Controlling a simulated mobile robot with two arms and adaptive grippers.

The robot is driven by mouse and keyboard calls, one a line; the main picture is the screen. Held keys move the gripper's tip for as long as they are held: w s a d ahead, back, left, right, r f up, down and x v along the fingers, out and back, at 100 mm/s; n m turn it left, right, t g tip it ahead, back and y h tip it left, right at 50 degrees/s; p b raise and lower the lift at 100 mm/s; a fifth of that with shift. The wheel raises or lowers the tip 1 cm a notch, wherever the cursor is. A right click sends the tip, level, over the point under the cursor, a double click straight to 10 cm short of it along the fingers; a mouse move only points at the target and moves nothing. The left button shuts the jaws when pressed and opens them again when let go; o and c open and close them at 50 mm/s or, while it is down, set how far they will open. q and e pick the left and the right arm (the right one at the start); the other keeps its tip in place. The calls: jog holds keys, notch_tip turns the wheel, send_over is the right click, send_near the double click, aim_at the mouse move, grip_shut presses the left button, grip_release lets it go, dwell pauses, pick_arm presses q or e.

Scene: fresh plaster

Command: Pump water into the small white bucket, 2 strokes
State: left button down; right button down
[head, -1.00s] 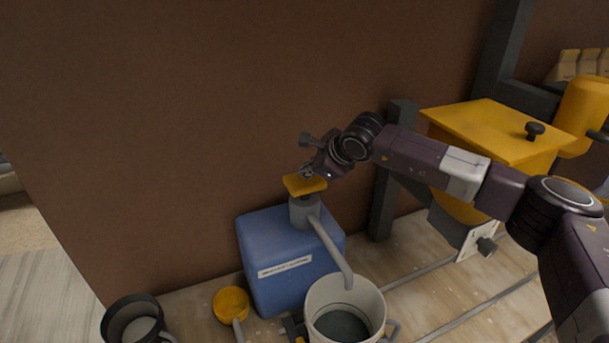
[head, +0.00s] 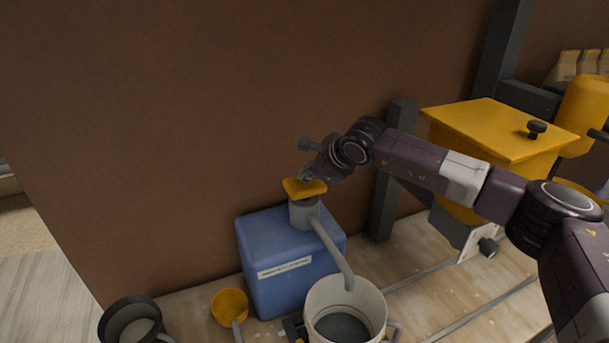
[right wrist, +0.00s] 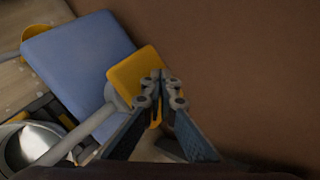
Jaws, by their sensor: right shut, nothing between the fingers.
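The pump has a blue tank (head: 290,262), a grey neck and spout (head: 332,250), and a yellow push pad (head: 305,189) on top. My right gripper (head: 307,177) is shut and empty, its fingertips at the yellow pad, seemingly on it. In the right wrist view the closed fingertips (right wrist: 160,76) lie over the yellow pad (right wrist: 128,76). The small white bucket (head: 376,298) stands in front of the tank with the spout's end over its mouth. A dark grey surface shows inside it; the level is hard to judge. My left gripper is not visible.
A yellow scoop (head: 229,304) and a dark pail (head: 116,318) with pale contents stand left of the bucket. A dark item with yellow (head: 293,329), unclear, is beside the bucket. A yellow hopper (head: 500,130) stands at right. A brown wall is close behind the pump.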

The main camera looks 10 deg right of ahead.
aim_at(306, 183)
jog(key=shift+s+f+b, duration=0.1)
jog(key=shift+f+b, duration=0.65)
jog(key=shift+f, duration=0.3)
jog(key=shift+r, duration=0.1)
dwell(0.4)
jog(key=shift+w+r+p, duration=0.2)
jog(key=shift+r+p, duration=0.9)
jog(key=shift+r, duration=1.8)
jog(key=shift+r, duration=0.55)
notch_tip(306, 183, up, 4)
jog(key=shift+f+p, duration=0.1)
jog(key=shift+p, duration=0.8)
